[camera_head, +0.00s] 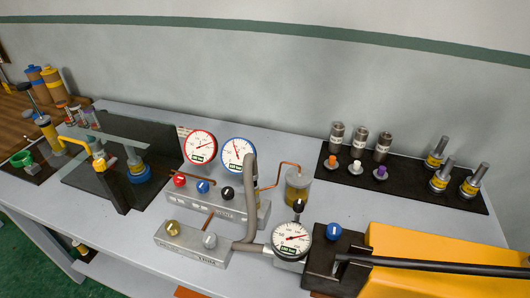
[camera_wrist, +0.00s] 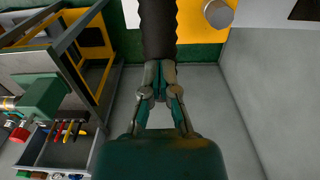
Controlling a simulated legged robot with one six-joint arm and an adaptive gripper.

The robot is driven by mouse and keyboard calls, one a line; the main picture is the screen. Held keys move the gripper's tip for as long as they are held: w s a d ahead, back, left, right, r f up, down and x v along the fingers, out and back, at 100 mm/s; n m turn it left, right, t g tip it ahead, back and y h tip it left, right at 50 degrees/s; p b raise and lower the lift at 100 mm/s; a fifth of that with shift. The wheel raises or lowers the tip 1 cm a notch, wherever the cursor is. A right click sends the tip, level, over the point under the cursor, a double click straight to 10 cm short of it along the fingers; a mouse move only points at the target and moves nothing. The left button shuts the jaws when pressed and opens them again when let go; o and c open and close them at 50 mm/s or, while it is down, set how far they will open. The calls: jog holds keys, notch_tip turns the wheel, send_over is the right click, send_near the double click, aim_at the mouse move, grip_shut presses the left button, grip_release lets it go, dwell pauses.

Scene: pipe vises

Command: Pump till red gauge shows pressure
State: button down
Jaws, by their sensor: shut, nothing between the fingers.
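The red-rimmed gauge (camera_head: 200,146) stands upright behind the valve block, left of the blue-rimmed gauge (camera_head: 237,152). Its needle is too small to read surely. A black-rimmed gauge (camera_head: 291,239) stands at the front. The pump has a yellow body (camera_head: 430,245) and a long black lever (camera_head: 440,265) running off the right edge. In the wrist view, my gripper (camera_wrist: 162,72) is shut and empty. A black ribbed grip (camera_wrist: 158,28) lies just past its fingertips; I cannot tell whether they touch. The head view does not show my gripper.
The valve block (camera_head: 215,207) carries red, blue and black knobs. A front block (camera_head: 190,243) has brass and silver knobs. A blue knob (camera_head: 334,231) sits beside the pump. A black mat (camera_head: 400,184) holds fittings at the right. The wrist view shows grey floor (camera_wrist: 235,130).

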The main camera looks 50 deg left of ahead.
jog(key=shift+w+d+f, duration=0.1)
jog(key=shift+d+f, duration=0.05)
jog(key=shift+f, duration=0.5)
jog(key=r, duration=0.2)
jog(key=a+r, duration=0.1)
jog(key=r, duration=0.1)
jog(key=s+r, duration=0.1)
jog(key=r, duration=0.1)
jog(key=shift+a+r, duration=0.2)
jog(key=shift+a, duration=0.05)
jog(key=shift+r, duration=0.25)
